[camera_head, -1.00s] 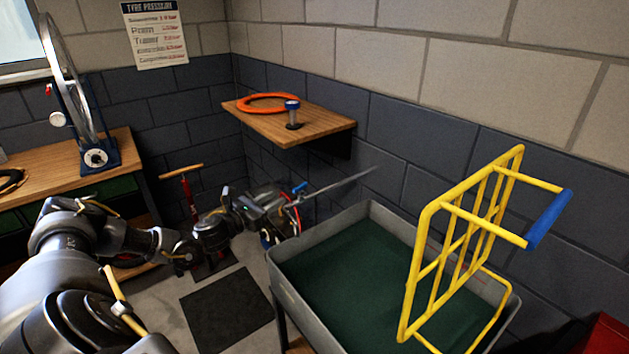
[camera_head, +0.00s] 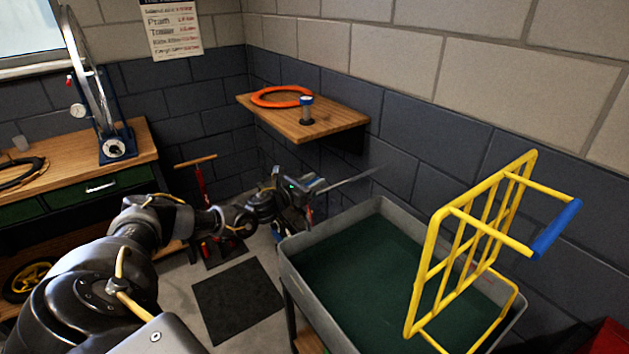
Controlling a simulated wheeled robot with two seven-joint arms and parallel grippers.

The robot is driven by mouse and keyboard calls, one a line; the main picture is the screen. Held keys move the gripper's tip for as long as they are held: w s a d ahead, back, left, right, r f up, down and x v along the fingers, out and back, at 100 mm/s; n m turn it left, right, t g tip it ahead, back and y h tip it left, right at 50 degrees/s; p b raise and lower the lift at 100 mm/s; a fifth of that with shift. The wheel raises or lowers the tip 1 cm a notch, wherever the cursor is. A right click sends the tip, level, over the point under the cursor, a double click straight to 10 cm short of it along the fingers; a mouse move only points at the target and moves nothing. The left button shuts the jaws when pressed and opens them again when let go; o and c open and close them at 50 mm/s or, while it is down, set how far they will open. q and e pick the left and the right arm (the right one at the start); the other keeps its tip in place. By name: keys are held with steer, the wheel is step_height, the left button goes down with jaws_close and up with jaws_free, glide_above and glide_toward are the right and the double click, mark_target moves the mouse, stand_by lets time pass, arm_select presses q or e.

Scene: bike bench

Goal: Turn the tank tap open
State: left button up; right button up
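The grey tank (camera_head: 335,229) with dark green water stands right of centre. A thin grey bar (camera_head: 350,181), perhaps the tap's spout, runs above its far left corner toward the wall. My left gripper (camera_head: 303,196) is at the bar's left end, just beyond the tank's left rim. It covers that area, so the tap's handle does not show clearly. I cannot tell whether its fingers touch anything or are open. My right gripper is not in view.
A yellow rack (camera_head: 462,245) with a blue bar stands over the tank's right side. A wooden shelf (camera_head: 345,118) with an orange ring (camera_head: 282,97) is above the gripper. A workbench (camera_head: 50,165) with a wheel stand is at left. A dark mat (camera_head: 238,300) lies on the floor.

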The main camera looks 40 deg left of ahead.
arm_select(q)
steer(key=shift+c, duration=0.3)
jaws_close()
